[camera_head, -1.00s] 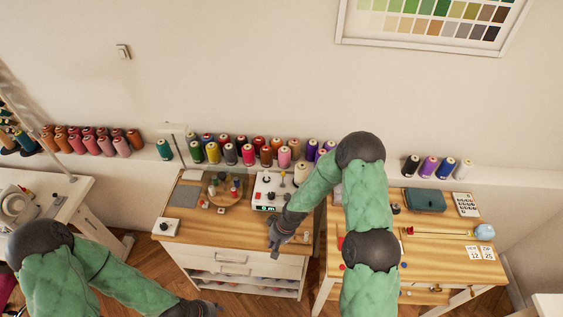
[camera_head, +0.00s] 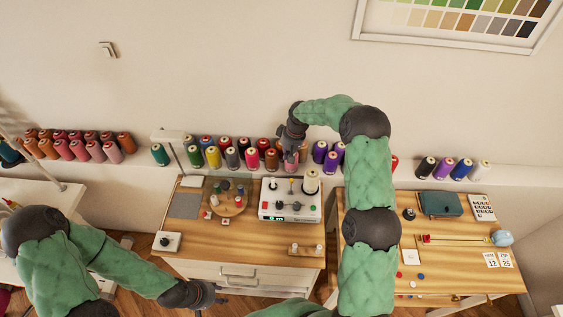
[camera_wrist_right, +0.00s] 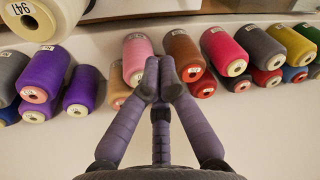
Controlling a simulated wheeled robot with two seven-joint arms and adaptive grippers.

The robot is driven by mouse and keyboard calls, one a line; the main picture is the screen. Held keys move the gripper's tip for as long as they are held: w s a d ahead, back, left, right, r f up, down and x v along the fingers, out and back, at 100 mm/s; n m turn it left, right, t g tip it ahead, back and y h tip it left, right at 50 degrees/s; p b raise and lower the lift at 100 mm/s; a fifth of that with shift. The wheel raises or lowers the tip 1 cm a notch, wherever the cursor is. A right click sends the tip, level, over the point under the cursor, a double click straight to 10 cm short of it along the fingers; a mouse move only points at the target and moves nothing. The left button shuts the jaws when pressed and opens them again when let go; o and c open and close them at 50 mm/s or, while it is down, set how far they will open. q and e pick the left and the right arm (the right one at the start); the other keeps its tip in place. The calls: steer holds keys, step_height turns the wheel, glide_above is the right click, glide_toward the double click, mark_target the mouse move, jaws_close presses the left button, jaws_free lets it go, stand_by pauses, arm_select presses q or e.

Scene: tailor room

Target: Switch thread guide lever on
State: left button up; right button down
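A white machine (camera_head: 291,216) with a lit green display stands on the wooden cabinet top. Small posts, a cream spool and dark knobs sit on it; I cannot tell which part is the thread guide lever. My right gripper (camera_head: 291,160) is above and behind the machine, pointing down in front of the spool row. In the right wrist view the right gripper (camera_wrist_right: 160,82) has its fingertips together, with nothing visible between them. The machine does not clearly show there. My left gripper (camera_head: 211,294) is low in front of the cabinet; its finger opening is too small to tell.
Thread spools (camera_head: 232,158) line the wall ledge behind the machine, close to my right gripper. A round wooden tray (camera_head: 238,207) with small items is left of the machine. A small spool stand (camera_head: 306,249) is in front. The right table (camera_head: 455,270) holds several items.

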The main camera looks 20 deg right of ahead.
steer(key=shift+d+r, duration=0.1)
steer(key=shift+r, duration=0.2)
steer(key=f, duration=0.6)
steer(key=a+f+p, duration=0.1)
steer(key=f, duration=0.2)
steer(key=shift+w+a+f, duration=0.1)
steer(key=shift+w+f, duration=0.15)
steer(key=shift+f, duration=0.1)
steer(key=shift+s+r+p, duration=0.15)
steer(key=shift+s+p, duration=0.05)
steer(key=shift+s, duration=0.4)
steer(key=shift+s+r+p, duration=0.15)
steer(key=shift+s, duration=0.8)
